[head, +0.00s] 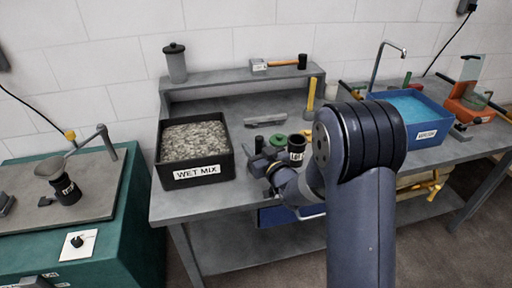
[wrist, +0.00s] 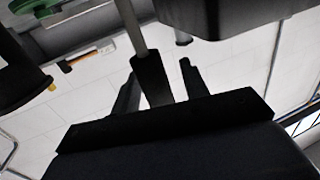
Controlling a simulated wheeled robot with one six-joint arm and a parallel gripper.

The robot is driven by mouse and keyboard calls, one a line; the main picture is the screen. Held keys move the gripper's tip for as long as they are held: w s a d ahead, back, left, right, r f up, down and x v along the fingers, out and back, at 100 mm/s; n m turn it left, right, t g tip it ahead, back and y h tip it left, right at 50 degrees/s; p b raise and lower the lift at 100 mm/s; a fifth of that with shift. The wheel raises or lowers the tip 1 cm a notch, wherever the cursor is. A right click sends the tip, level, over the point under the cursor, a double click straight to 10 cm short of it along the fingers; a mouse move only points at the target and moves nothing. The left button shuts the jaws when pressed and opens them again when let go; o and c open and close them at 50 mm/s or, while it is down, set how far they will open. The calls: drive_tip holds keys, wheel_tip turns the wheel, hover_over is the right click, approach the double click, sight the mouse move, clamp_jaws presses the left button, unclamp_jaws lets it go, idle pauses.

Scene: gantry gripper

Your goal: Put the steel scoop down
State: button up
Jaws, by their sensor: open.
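The steel scoop shows in the wrist view as a dark handle with a grey metal shaft (wrist: 131,25) running up out of the picture; its bowl is not visible. My gripper (wrist: 158,68) is open, with one finger on each side of the dark handle. I cannot tell whether either finger touches it. In the head view my arm hides most of the gripper, which is low at the bench's front edge, near a black labelled cup (head: 297,146) and a green round item (head: 260,163). I cannot make out the scoop there.
A black WET MIX tray (head: 197,174) full of gravel stands left on the grey bench (head: 222,199). A blue bin (head: 428,131) stands right. A raised shelf (head: 225,82) holds a hammer (head: 284,64) and a grey canister (head: 176,66). A teal cabinet (head: 130,212) is at far left.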

drive_tip(key=shift+r, duration=0.1)
drive_tip(key=b+v, duration=0.2)
drive_tip(key=v, duration=1)
drive_tip(key=r+p+x, duration=0.1)
drive_tip(key=p+x, duration=0.1)
drive_tip(key=x, duration=1)
drive_tip(key=shift+r, duration=0.4)
drive_tip(key=shift+f, duration=0.1)
